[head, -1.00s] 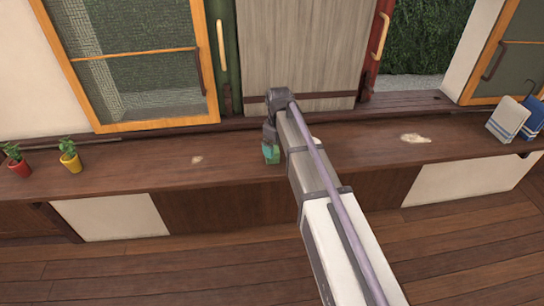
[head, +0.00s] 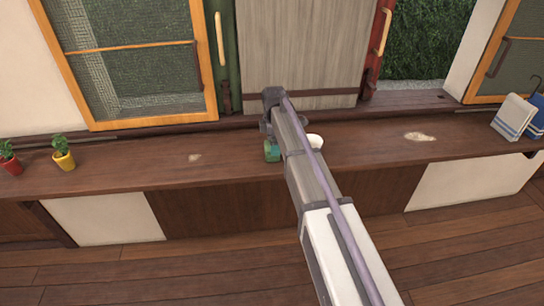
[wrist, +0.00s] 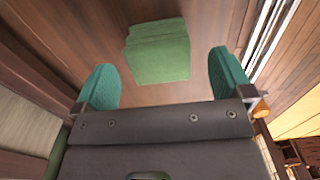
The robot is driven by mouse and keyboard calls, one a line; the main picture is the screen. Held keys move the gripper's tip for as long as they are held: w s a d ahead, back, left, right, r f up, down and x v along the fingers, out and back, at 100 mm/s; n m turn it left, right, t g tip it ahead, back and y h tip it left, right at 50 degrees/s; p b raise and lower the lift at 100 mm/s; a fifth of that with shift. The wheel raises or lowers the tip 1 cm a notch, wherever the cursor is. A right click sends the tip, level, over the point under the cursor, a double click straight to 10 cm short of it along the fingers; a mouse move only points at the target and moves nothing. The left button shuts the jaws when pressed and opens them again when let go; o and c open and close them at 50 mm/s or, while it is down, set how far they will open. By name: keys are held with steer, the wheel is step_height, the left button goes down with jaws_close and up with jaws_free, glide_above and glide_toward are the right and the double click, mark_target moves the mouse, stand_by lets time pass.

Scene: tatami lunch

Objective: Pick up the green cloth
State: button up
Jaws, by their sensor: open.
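The green cloth (wrist: 158,52) lies flat and folded on the brown wooden surface in the wrist view, ahead of my gripper (wrist: 161,60). My gripper's two teal fingers are spread wide, one on each side of the cloth's near part in the picture, with nothing between them in their grip. In the head view my gripper (head: 271,151) hangs over the wooden counter, seen from behind my arm. I cannot make out the cloth in the head view; my arm and gripper may hide it.
The long wooden counter (head: 370,140) carries a white bowl (head: 315,141) just right of my arm. Potted plants in yellow (head: 64,161) and red (head: 12,166) pots stand at the far left. Pale patches mark the counter.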

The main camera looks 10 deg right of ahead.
mark_target(269, 158)
step_height(269, 158, down, 5)
steer(key=b, duration=0.4)
steer(key=shift+f, duration=0.1)
steer(key=shift+r, duration=0.25)
steer(key=c, duration=1.1)
steer(key=shift+o, duration=0.2)
